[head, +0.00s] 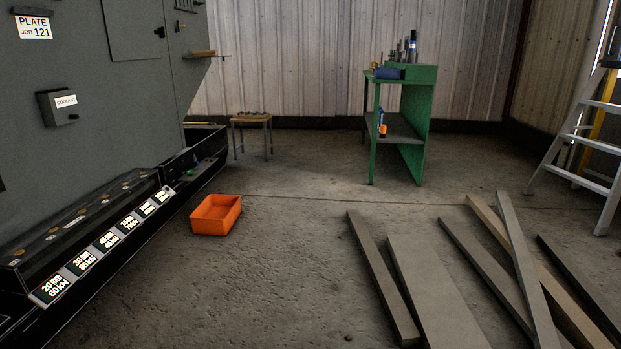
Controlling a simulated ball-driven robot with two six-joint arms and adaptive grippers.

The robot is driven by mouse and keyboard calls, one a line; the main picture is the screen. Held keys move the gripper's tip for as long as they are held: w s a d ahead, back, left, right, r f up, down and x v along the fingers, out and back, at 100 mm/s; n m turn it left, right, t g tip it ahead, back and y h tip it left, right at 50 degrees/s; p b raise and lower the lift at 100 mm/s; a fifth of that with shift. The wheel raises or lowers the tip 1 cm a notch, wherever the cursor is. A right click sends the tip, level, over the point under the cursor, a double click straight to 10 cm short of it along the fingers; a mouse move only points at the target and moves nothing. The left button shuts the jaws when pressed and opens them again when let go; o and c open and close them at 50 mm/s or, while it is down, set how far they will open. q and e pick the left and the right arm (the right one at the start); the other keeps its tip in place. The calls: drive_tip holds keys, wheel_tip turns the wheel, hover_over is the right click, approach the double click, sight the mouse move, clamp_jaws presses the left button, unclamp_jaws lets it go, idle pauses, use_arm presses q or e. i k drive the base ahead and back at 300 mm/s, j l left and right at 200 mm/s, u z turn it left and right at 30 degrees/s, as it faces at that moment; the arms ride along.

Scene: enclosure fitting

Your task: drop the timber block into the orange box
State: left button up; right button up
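The orange box (204,225) is an open-topped bin standing on the concrete floor, left of the middle of the head view, beside the base of a large grey machine. The part of its inside that I can see looks empty. I cannot pick out a separate timber block for sure. Several long timber boards lie on the floor at the lower right, among them a wide grey board (432,295) and a lighter brown one (545,285). Neither of my grippers shows in this view.
The grey machine (85,75) with a black base fills the left. A small stool (251,121), a green workbench (417,125) with tools and a stepladder (590,140) stand farther back. Open floor lies between the orange box and the boards.

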sight(217, 216)
drive_tip(key=i+j+u, duration=0.1)
drive_tip(key=i+u, duration=0.15)
drive_tip(key=i, duration=0.5)
drive_tip(key=i+l+u, duration=0.1)
drive_tip(key=i+u, duration=0.15)
drive_tip(key=i, duration=0.45)
drive_tip(key=i+l+u, duration=0.25)
drive_tip(key=i, duration=0.45)
drive_tip(key=i+j, duration=0.05)
